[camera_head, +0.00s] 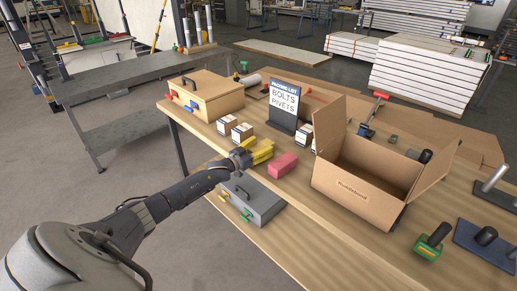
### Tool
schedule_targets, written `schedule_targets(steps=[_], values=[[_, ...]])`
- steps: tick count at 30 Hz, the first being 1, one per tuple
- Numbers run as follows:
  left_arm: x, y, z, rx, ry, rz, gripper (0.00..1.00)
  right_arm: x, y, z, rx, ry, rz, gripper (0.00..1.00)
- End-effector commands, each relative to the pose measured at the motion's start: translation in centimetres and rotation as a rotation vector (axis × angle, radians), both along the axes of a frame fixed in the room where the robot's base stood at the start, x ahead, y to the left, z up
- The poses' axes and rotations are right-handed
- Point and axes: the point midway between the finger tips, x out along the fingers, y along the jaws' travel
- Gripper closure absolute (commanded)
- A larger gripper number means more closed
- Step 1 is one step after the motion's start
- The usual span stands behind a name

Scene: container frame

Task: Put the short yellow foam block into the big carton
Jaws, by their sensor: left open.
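Yellow foam (262,154) lies on the wooden table just beyond the tip of my left gripper (245,157). It looks like more than one piece, but I cannot tell which is the short block. My left gripper is open and reaches in over the table's front edge. It partly hides the yellow foam, and I cannot tell whether it touches it. The big carton (357,190) stands open to the right, its flaps spread, and the visible inside looks empty. My right gripper is not in view.
A pink block (283,165) lies between the yellow foam and the carton. Small boxes (241,133), a sign (284,102) and a wooden case (207,96) stand behind. Clamps and tools lie right of the carton.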

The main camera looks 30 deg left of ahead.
Motion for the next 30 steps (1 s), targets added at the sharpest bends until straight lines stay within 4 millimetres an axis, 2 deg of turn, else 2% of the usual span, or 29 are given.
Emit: schedule_targets(steps=[3,8,30], values=[[-0.2,0.1,-0.1,-0.001,0.0,0.0,0.31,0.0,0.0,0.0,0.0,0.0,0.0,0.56],[-1.6,0.3,-0.2,-0.001,0.002,0.0,0.31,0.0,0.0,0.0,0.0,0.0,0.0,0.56],[-12.1,2.7,0.2,-0.001,0.002,0.0,0.31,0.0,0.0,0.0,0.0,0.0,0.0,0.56]])
